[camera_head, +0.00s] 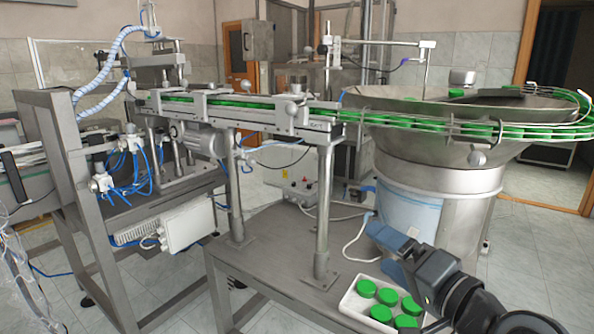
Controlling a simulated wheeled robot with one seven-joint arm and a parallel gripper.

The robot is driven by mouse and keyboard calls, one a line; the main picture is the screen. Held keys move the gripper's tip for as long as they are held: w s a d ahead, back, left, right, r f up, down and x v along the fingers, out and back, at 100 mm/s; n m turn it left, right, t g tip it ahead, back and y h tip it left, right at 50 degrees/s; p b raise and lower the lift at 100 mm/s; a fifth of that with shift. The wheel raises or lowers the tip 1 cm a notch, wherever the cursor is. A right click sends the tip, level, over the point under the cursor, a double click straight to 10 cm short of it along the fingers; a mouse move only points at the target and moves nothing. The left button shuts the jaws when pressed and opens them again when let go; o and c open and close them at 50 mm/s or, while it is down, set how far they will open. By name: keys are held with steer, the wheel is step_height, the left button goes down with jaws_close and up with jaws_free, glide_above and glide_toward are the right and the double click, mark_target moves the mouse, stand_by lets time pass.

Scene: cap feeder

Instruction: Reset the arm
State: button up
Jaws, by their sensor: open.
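My gripper (380,243) is in the lower right of the head view, at the end of my dark arm, which reaches in from the bottom right corner. Its fingers point up and to the left, in front of the feeder's round base. The gripper is open, and I see nothing held between its fingers. A white tray (346,306) with several green caps (388,297) is on the grey metal table (262,262), below and beside the gripper in the picture. My arm hides the tray's right part.
The large metal bowl feeder (440,180) stands behind my gripper. A rail (240,112) carrying green caps runs left from it, held up by metal posts (325,200). A machine frame with blue hoses (122,170) is at the left. Tiled floor (540,270) is clear at the right.

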steer(key=s+d+f+m+h, duration=0.1)
steer(key=s+f+h, duration=0.3)
steer(key=s+f, duration=0.5)
steer(key=s+f+m+h, duration=0.1)
steer(key=s+f+h, duration=0.3)
steer(key=s, duration=0.8)
steer(key=s+d+r+n, duration=0.1)
steer(key=s+d+n, duration=0.2)
steer(key=s, duration=0.8)
steer(key=s+d+r+n, duration=0.1)
steer(key=s+n, duration=0.4)
steer(key=s, duration=0.7)
steer(key=shift+s+d+n, duration=0.15)
steer(key=shift+d+n, duration=0.25)
steer(key=shift+d, duration=0.5)
